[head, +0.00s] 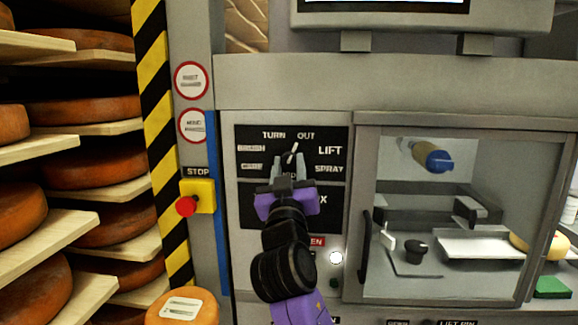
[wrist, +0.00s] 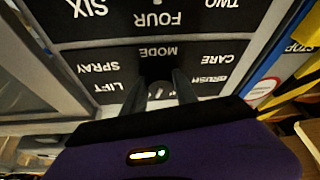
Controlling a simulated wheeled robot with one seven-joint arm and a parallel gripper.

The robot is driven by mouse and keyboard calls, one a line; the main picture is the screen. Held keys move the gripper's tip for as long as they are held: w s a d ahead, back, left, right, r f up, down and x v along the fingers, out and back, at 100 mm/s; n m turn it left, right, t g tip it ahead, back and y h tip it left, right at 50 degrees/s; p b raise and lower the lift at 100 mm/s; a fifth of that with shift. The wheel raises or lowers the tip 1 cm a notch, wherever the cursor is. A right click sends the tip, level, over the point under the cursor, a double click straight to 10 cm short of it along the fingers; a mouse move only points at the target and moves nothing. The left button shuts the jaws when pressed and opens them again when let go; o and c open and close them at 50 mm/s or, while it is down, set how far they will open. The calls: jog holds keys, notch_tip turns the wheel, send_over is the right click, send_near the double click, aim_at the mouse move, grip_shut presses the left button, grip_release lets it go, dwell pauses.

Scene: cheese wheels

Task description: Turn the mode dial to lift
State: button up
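The mode dial (head: 291,152) is a dark knob with a white pointer on the black panel of the machine. In the head view the pointer stands nearly upright, leaning slightly right, toward OUT rather than the LIFT label (head: 330,151). My gripper (head: 290,160) is in front of the dial, its two fingers apart, one on each side of it. In the wrist view, which is upside down, the dark dial (wrist: 157,70) shows between the fingertips (wrist: 160,78), partly hidden. I cannot tell whether the fingers touch it. The LIFT label also shows there (wrist: 105,87).
A red stop button (head: 187,206) on a yellow box is left of the panel. A glass-doored chamber (head: 352,190) with a vertical handle is at right. Shelves of cheese wheels (head: 85,168) fill the left. A labelled cheese (head: 182,308) is low in front.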

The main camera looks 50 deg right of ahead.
grip_shut()
jog(key=shift+f+m+g+h+b, duration=0.3)
jog(key=shift+m+b, duration=0.2)
jog(key=shift+b, duration=0.65)
jog(key=shift+a+m+b, duration=0.1)
jog(key=shift+m+b, duration=0.2)
jog(key=shift+b, duration=0.35)
jog(key=m+g+h+b, duration=0.1)
jog(key=m+b, duration=0.1)
jog(key=b, duration=0.2)
jog(key=shift+w+f+m+b, duration=0.1)
jog(key=shift+f+m+b, duration=0.05)
jog(key=shift+m+b, duration=0.25)
jog(key=m+g+h+b, duration=0.1)
jog(key=m+g+b, duration=0.1)
jog(key=m+b, duration=0.3)
jog(key=shift+a+b, duration=0.1)
jog(key=shift+b, duration=0.7)
jog(key=m+g+b, duration=0.2)
jog(key=m+b, duration=0.1)
jog(key=shift+w+r+h, duration=0.1)
jog(key=shift+r+h, duration=0.2)
jog(key=shift+r, duration=0.05)
jog(key=shift+r+m, duration=0.15)
jog(key=shift+m, duration=0.25)
